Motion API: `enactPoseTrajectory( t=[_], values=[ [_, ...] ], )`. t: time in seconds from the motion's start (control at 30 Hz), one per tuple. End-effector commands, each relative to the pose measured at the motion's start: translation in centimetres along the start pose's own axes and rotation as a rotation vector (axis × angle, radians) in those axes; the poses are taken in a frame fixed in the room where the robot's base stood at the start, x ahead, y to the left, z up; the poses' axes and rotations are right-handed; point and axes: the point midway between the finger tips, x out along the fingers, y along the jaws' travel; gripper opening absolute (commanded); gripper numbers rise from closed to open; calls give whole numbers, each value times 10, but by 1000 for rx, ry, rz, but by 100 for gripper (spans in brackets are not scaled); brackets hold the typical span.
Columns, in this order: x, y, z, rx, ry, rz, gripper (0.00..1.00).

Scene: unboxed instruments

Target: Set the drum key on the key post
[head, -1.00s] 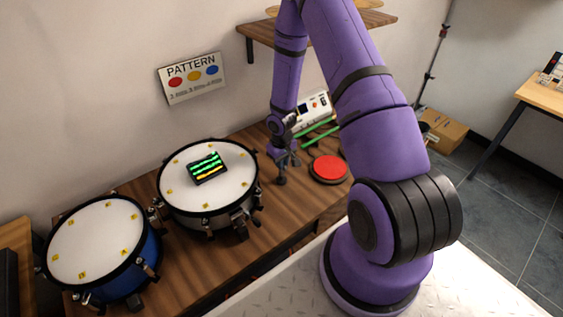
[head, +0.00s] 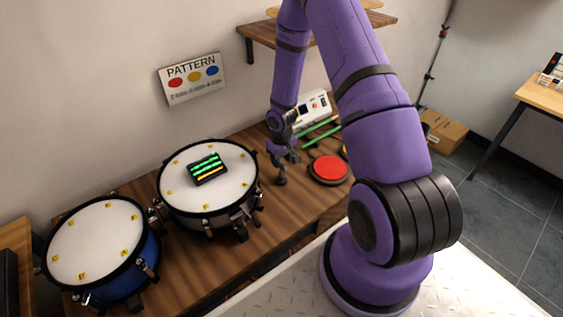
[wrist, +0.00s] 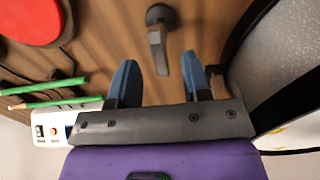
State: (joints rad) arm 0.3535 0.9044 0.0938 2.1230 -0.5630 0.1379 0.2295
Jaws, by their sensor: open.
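A small grey upright piece with a round dark base stands on the wooden table. In the wrist view, the piece (wrist: 158,50) lies ahead of my gripper (wrist: 160,82), in line with the gap between its blue-grey fingers. The fingers are apart with nothing between them. In the head view, the same piece (head: 281,179) stands right of the white-topped drum, just below my gripper (head: 284,154). It looks like the key post, perhaps with the drum key on it. I cannot tell key from post. No separate drum key shows.
A drum with a lit display (head: 207,169) stands left of my gripper, and a blue drum (head: 148,250) farther left. A red pad (head: 328,169), green sticks (head: 320,130) and a white box (head: 314,108) are to the right. Bare table (head: 285,210) lies in front.

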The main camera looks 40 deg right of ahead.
Motion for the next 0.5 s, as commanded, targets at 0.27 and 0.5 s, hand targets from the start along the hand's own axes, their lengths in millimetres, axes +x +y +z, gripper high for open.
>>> enactPoseTrajectory(
  t=[0.27, 0.5],
  values=[
    [-50, 1, -1, 1, 5, 1, 44],
    [-83, 0, -1, 0, 4, 1, 44]
  ],
)
